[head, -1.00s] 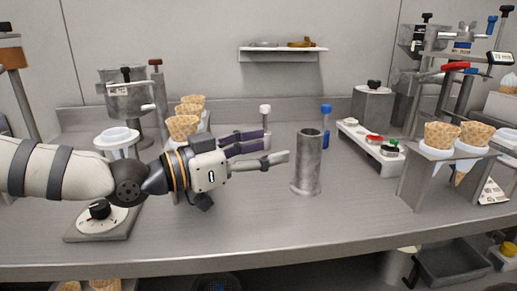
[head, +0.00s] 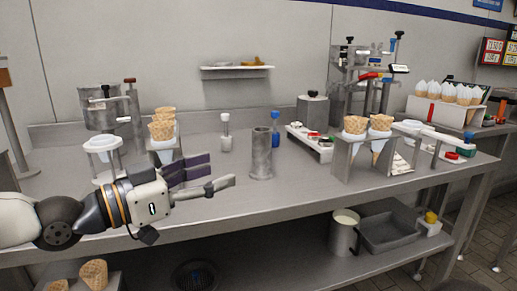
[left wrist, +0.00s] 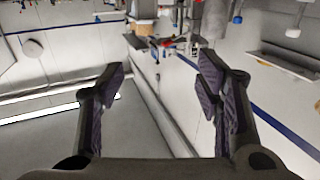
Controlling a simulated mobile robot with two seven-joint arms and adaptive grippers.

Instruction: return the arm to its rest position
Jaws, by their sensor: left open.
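My left gripper (head: 207,178) is at the lower left of the head view, over the front part of the steel counter (head: 285,188). Its fingers point right and are apart, with nothing between them. In the left wrist view the two dark-padded fingers (left wrist: 160,85) stand wide apart and empty. A grey metal cylinder (head: 262,155) stands upright on the counter beyond the fingertips, apart from them. My right gripper is in neither view.
Cones in a holder (head: 162,128) stand behind my left gripper. A second cone stand (head: 350,150) is at the right. A lower shelf carries a grey bin (head: 390,230) and a pot (head: 343,235). The counter's front middle is clear.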

